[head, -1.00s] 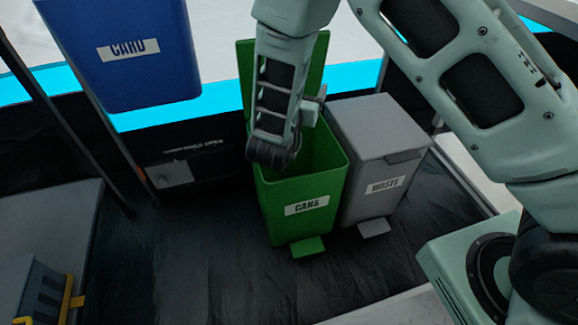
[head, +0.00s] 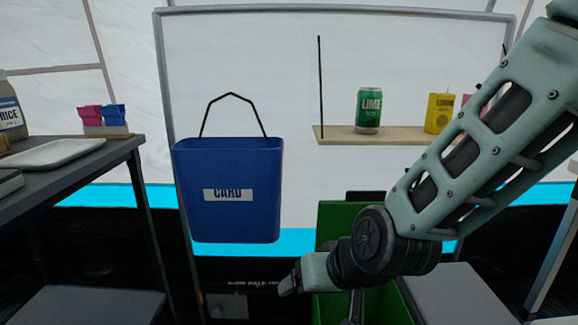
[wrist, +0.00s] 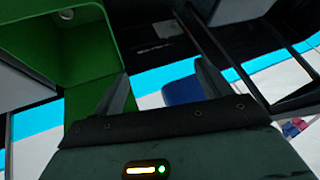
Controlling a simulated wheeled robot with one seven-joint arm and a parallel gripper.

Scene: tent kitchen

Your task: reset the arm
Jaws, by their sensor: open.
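My gripper (wrist: 163,88) shows in the wrist view with its two fingers spread apart and nothing between them. In the head view my forearm comes in from the right, and my wrist is bent low in front of the green bin (head: 332,222), hiding much of it. In the wrist view the green bin's open inside (wrist: 90,45) is at the left, beside the fingers.
A blue bin (head: 228,220) labelled CARD hangs left of my wrist. A shelf (head: 390,137) holds a green LIME can (head: 368,110) and a yellow carton (head: 438,112). A dark table (head: 60,178) with a white tray (head: 52,153) stands left.

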